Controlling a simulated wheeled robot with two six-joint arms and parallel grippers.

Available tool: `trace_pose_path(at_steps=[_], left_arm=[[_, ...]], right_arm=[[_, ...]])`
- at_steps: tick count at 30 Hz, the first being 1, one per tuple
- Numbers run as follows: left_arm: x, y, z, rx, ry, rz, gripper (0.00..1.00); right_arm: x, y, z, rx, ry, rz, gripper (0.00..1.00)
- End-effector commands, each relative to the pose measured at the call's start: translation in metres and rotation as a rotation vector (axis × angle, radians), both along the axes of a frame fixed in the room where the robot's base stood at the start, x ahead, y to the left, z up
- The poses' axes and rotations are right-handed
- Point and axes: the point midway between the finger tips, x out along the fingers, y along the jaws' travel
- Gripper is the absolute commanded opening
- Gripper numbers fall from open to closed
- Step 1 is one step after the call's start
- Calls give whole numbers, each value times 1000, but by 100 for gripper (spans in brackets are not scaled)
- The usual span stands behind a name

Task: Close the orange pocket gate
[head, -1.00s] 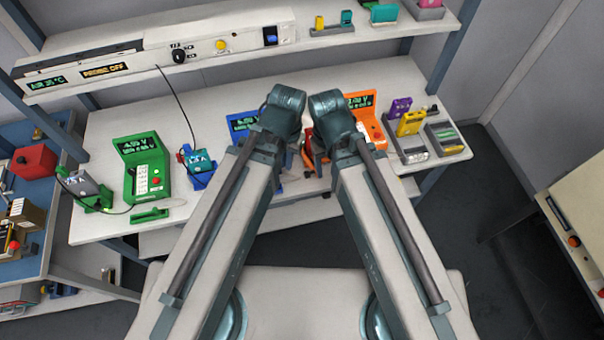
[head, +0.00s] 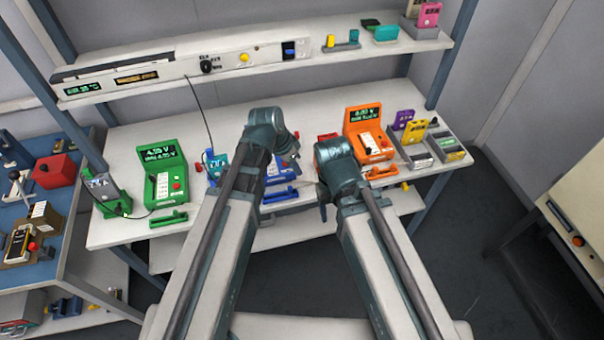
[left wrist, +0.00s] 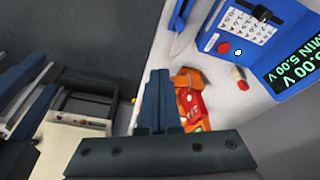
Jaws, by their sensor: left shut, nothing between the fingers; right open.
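The orange tester (head: 368,138) stands on the bench right of the middle, with an orange handle bar (head: 382,172) before it. A red cell (head: 327,137) shows left of it. In the left wrist view the orange pocket (left wrist: 185,80) holds the red cell (left wrist: 191,105), right of my left fingertips. Its gate cannot be told clearly. My left gripper (left wrist: 158,80) is shut and empty, its tips close to the pocket; whether they touch is unclear. My right gripper (head: 322,200) is open, mostly hidden under its wrist, in front of the bench's edge.
The blue tester (left wrist: 250,35) is beside the orange pocket. The green tester (head: 165,180) stands at the left. A shelf (head: 310,55) runs above the bench; a blue side table (head: 60,225) is at the left.

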Motion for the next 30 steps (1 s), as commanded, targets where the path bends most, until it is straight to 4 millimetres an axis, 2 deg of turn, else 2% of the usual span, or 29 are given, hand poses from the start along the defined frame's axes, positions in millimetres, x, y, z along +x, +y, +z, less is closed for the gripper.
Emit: trace_pose_path(at_steps=[1, 3, 18, 24, 30], left_arm=[[2, -2, -14, 0, 0, -1, 0], [3, -5, -25, 0, 0, -1, 0], [15, -25, -91, 1, 1, 1, 0], [33, -47, -88, 0, 1, 0, 0], [38, -54, -89, 1, 1, 1, 0]], right_arm=[[0, 0, -14, 0, 0, 0, 62], [0, 0, -25, 0, 0, 0, 62], [0, 0, -91, 0, 0, 0, 62], [0, 0, -88, 0, 0, 0, 62], [0, 0, -89, 0, 0, 0, 62]])
